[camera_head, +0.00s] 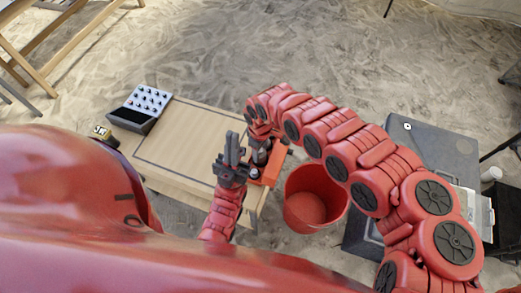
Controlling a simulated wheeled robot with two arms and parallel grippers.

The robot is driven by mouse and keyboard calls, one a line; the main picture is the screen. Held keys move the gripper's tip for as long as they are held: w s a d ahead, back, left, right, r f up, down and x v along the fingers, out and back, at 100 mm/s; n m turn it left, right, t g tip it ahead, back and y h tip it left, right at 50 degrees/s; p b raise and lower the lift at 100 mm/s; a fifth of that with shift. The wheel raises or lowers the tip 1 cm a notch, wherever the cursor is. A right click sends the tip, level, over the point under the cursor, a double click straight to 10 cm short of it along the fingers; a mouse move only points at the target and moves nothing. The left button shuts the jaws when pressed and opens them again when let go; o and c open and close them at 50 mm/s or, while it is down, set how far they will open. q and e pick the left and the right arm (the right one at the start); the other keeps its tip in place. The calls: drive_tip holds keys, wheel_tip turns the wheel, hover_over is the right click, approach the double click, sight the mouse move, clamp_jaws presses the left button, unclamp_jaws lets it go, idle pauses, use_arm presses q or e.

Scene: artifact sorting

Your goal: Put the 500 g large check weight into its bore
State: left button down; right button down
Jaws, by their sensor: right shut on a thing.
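An orange-red block (273,165) stands at the right end of the wooden table. My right gripper (260,146) reaches down from the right arm over this block and is shut on a small grey metal piece (260,157), which appears to be the check weight. The piece is at the block's left part; I cannot tell whether its lower end is in a bore, and the bore is hidden. My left gripper (231,148) is just left of the block, its dark fingers pointing up and close together. It looks empty, but its opening is unclear.
The wooden table (185,140) is mostly clear. A red bucket (306,210) stands right of the table. A grey case (420,150) is farther right.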

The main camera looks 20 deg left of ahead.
drive_tip(key=shift+f+b, duration=0.5)
drive_tip(key=shift+f, duration=0.05)
drive_tip(key=shift+c, duration=1.4)
unclamp_jaws()
drive_tip(key=shift+r, duration=0.1)
